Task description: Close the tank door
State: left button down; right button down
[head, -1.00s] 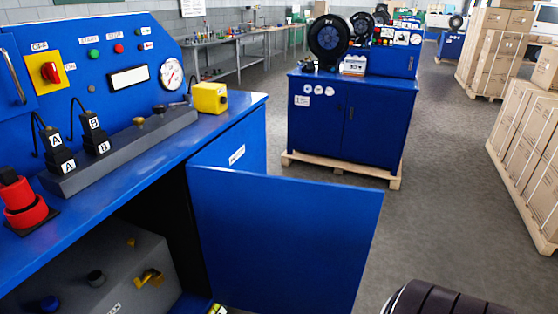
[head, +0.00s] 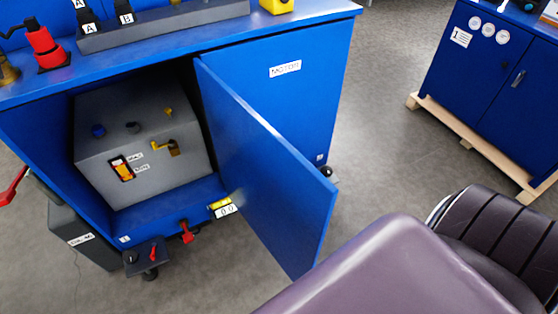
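The blue tank door (head: 268,170) stands open in the head view, swung out from its hinge side at the right of the tank opening. Its free edge points toward the lower right, and a small dark knob (head: 326,171) sits near its upper outer corner. Neither gripper is in view.
A closed blue panel labelled MOTOR (head: 285,90) adjoins the door's hinge side. A small box with a red lever (head: 150,255) projects below the compartment. Another blue cabinet (head: 490,80) stands on a wooden pallet at the right. Grey floor is clear between the cabinets.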

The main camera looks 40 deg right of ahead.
aim_at(288, 203)
jog(key=l+u, duration=0.2)
jog(key=l, duration=0.4)
jog(key=l+u, duration=0.2)
jog(key=l, duration=0.35)
jog(key=l+u, duration=0.15)
jog(key=l, duration=0.45)
jog(key=k+l+u, duration=0.2)
jog(key=l, duration=0.35)
jog(key=i, duration=0.05)
